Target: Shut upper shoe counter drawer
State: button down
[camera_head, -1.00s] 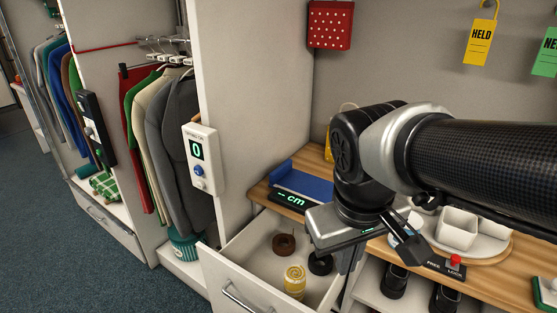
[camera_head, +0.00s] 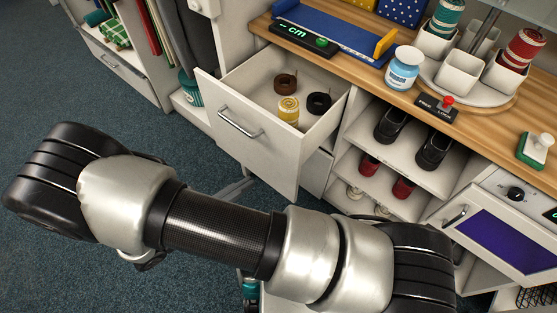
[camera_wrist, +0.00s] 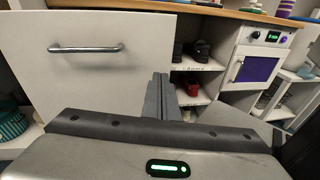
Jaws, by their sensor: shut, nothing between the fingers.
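The upper shoe counter drawer (camera_head: 262,155) is pulled out from the counter, and its white front has a bar handle (camera_head: 240,122). Brown, yellow and black rolls lie inside it. In the wrist view the drawer front (camera_wrist: 85,75) with its handle (camera_wrist: 86,49) fills the left side. My gripper (camera_wrist: 160,98) shows there with its fingers together and empty, in front of the lower right part of the drawer front; I cannot tell whether it touches.
Shoe shelves (camera_head: 390,140) are right of the drawer. A small cabinet with a purple window (camera_head: 490,240) stands further right. The wooden counter top (camera_head: 350,70) holds a blue jar (camera_head: 403,68) and a tray of cups (camera_head: 460,75). Blue carpet (camera_head: 60,90) is open at left.

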notch_tip(320, 180, down, 4)
jog(key=s+r+n+t+y, duration=0.1)
jog(key=s+n+t, duration=0.1)
jog(key=n+t, duration=0.1)
jog(key=b, duration=0.1)
send_near(284, 156)
jog(key=x, duration=0.5)
jog(key=shift+w, duration=0.15)
jog(key=shift+w+d, duration=0.45)
jog(key=x, duration=2.4)
jog(key=shift+w+f, duration=0.1)
jog(key=shift+f, duration=0.15)
jog(key=shift+w+d+r, duration=0.1)
jog(key=shift+w+r, duration=0.05)
jog(key=shift+w, duration=0.05)
